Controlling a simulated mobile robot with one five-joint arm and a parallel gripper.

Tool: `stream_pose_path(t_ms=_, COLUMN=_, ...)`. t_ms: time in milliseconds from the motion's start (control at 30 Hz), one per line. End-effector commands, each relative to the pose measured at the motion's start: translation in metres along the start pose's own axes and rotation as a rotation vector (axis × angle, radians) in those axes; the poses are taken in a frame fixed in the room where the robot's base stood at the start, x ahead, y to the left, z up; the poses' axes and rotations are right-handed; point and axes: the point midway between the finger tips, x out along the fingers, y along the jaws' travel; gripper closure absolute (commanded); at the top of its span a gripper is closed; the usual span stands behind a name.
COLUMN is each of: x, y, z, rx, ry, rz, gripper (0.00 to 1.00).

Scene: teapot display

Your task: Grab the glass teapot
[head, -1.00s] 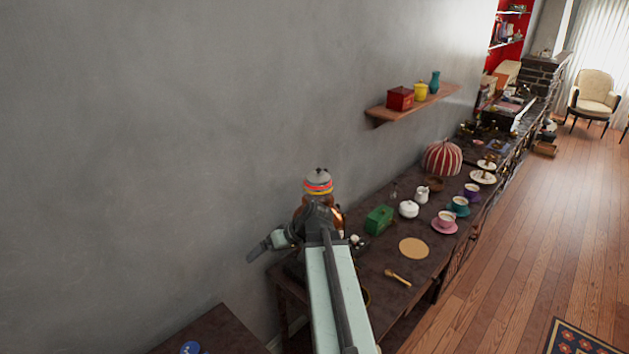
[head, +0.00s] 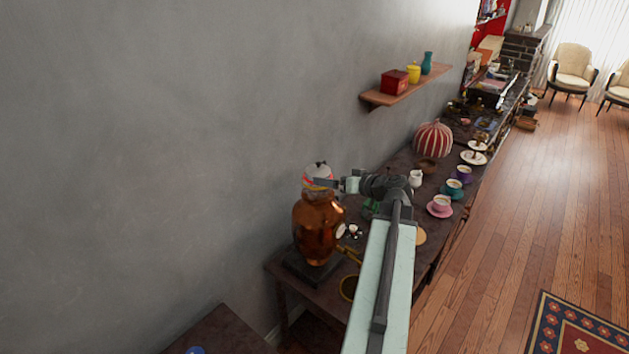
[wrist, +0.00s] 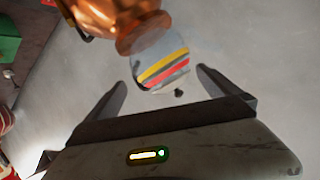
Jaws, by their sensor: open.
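The glass teapot is a small rounded pot with red and yellow bands. It sits on top of a copper-coloured urn (head: 318,228) in the head view, where its upper part (head: 317,171) shows above my gripper (head: 326,183). In the wrist view the teapot (wrist: 158,58) looks clear and greyish, with the urn (wrist: 100,15) beyond it. My gripper (wrist: 170,72) is open, its fingers spread on either side of the teapot's banded part. I cannot tell whether a finger touches it. In the head view my gripper hides part of the teapot.
The dark table holds a green box (head: 371,208), cups such as the pink one (head: 440,205), and a striped dome (head: 434,139). A wall shelf (head: 410,92) with small items hangs behind. The grey wall stands close behind the urn.

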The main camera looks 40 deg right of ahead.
Motion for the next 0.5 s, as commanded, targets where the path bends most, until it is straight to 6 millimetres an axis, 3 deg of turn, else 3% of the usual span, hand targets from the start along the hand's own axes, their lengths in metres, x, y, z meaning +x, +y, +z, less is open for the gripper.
stream_pose_path(t_ms=500, x=0.034, y=0.006, z=0.004, rx=0.003, ry=0.002, rz=0.006, gripper=0.00)
